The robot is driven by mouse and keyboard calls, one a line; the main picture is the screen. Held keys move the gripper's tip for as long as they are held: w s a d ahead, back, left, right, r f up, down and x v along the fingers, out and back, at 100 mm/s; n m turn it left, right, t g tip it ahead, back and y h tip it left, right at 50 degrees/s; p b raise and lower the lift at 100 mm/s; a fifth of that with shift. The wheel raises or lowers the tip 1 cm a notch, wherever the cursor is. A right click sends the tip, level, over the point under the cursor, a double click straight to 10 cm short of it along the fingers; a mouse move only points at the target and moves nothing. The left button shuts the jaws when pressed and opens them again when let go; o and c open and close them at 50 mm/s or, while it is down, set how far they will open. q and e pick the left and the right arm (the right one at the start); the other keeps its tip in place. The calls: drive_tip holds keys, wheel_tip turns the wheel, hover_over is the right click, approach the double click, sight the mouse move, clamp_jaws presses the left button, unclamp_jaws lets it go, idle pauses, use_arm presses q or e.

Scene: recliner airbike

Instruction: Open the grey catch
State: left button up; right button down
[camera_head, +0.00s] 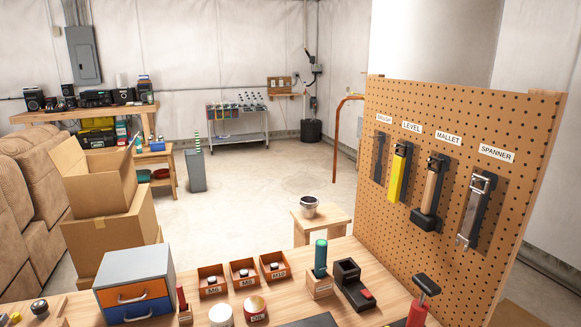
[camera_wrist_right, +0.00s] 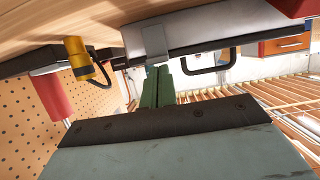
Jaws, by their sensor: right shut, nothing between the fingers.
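In the right wrist view, a light grey catch (camera_wrist_right: 155,42) sits on the long edge of a case with a grey upper face (camera_wrist_right: 215,22) and a dark rim. The catch lies flat against the case edge. A black handle (camera_wrist_right: 212,66) sticks out from the same edge to its right. My right gripper (camera_wrist_right: 158,72) has green fingers held together and empty. Its tips are right by the free end of the catch; I cannot tell whether they touch. In the head view only a dark piece (camera_head: 308,321), perhaps the case, shows at the bottom edge. My left gripper is not in view.
A yellow cylinder (camera_wrist_right: 77,57) with a black cable and a red part (camera_wrist_right: 52,95) stand left of the catch. A pegboard (camera_head: 450,130) with tools rises at the right. A drawer box (camera_head: 135,283), labelled bins (camera_head: 243,272) and jars (camera_head: 255,306) stand on the bench.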

drive_tip(key=shift+s+d+r+p, duration=0.1)
drive_tip(key=shift+s+d+p, duration=0.1)
drive_tip(key=shift+s+p, duration=0.3)
drive_tip(key=shift+s+d+p, duration=0.2)
drive_tip(key=shift+s+p, duration=0.05)
drive_tip(key=shift+s, duration=0.4)
drive_tip(key=p+v, duration=0.1)
drive_tip(key=v, duration=0.1)
drive_tip(key=p+v, duration=0.1)
drive_tip(key=v, duration=0.1)
drive_tip(key=shift+s+d, duration=0.15)
drive_tip(key=shift+s, duration=0.25)
drive_tip(key=s+d+f+g+h+b, duration=0.1)
drive_tip(key=s+d+f+g, duration=0.1)
drive_tip(key=s+f, duration=0.5)
drive_tip(key=s+d+f+m+g+h+b, duration=0.1)
drive_tip(key=s+f+g, duration=0.15)
drive_tip(key=f, duration=0.85)
drive_tip(key=s+d+f+g+h+b, duration=0.1)
drive_tip(key=s+d+f+g, duration=0.1)
drive_tip(key=s+f, duration=0.5)
drive_tip(key=s+d+f+g+b, duration=0.1)
drive_tip(key=s+d+f+g, duration=0.1)
drive_tip(key=s+f, duration=0.4)
drive_tip(key=s+d+f+g+h, duration=0.1)
drive_tip(key=s+f, duration=0.5)
drive_tip(key=s, duration=0.8)
drive_tip(key=shift+d+f+g+b, duration=0.4)
drive_tip(key=shift+d+g, duration=0.3)
drive_tip(key=shift+g, duration=0.55)
